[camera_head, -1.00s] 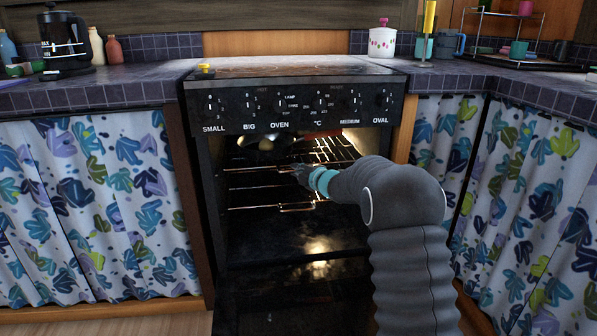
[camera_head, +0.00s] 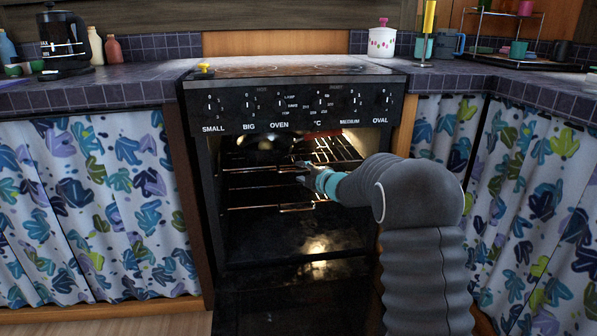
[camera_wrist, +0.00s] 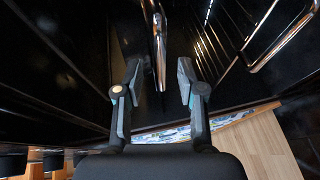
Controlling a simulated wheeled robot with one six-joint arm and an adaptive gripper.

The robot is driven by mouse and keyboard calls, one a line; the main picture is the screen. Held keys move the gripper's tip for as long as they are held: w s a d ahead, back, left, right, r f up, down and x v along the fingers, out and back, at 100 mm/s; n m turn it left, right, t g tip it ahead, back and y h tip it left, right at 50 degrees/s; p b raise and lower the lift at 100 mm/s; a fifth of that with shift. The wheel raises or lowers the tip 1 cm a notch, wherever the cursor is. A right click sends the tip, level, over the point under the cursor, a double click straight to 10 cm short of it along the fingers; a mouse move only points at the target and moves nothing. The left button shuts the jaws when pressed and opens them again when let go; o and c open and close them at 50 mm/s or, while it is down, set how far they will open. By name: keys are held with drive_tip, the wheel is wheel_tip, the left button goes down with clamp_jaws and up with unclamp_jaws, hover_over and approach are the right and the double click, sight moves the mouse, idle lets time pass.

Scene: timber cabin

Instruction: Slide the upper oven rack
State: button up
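The upper oven rack (camera_head: 335,149) is a shiny wire shelf inside the open oven (camera_head: 318,240). My gripper (camera_head: 300,172) is at the rack's front edge, near its middle. In the wrist view my gripper's two fingers (camera_wrist: 159,75) are apart. A bright metal bar (camera_wrist: 158,42) runs between them, with dark gaps showing on both sides; whether either finger touches it I cannot tell. A second bright rack bar (camera_wrist: 282,42) lies to the right. The lower rack (camera_head: 250,208) sits below the upper one.
Dark rounded cookware (camera_head: 258,142) shows at the back left of the oven. The oven door (camera_head: 290,295) hangs open in front. Curtained cabinets (camera_head: 90,210) flank the oven on both sides. The control panel (camera_head: 300,105) is just above the opening.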

drive_tip(key=v, duration=0.8)
drive_tip(key=shift+s, duration=0.3)
drive_tip(key=shift+d+r, duration=0.1)
drive_tip(key=s+d+f+m+g+h, duration=0.2)
drive_tip(key=d+f+m+h, duration=0.5)
drive_tip(key=d+f+m, duration=0.15)
drive_tip(key=s+d+m+g+h+p, duration=0.1)
drive_tip(key=s+d+m+g+h, duration=0.25)
drive_tip(key=s+m, duration=0.6)
drive_tip(key=s+a+r+m+g+y+p, duration=0.1)
drive_tip(key=s+a+r+m+g+p, duration=0.15)
drive_tip(key=s, duration=1.15)
drive_tip(key=s+a+r+m+g+y+p, duration=0.1)
drive_tip(key=s+r+m+g, duration=0.2)
drive_tip(key=s, duration=1.1)
drive_tip(key=s+a+r+t+p, duration=0.2)
drive_tip(key=s+r, duration=0.6)
drive_tip(key=r, duration=0.1)
drive_tip(key=shift+s+a+t, duration=0.2)
drive_tip(key=shift+a+t, duration=0.05)
drive_tip(key=shift+t, duration=0.15)
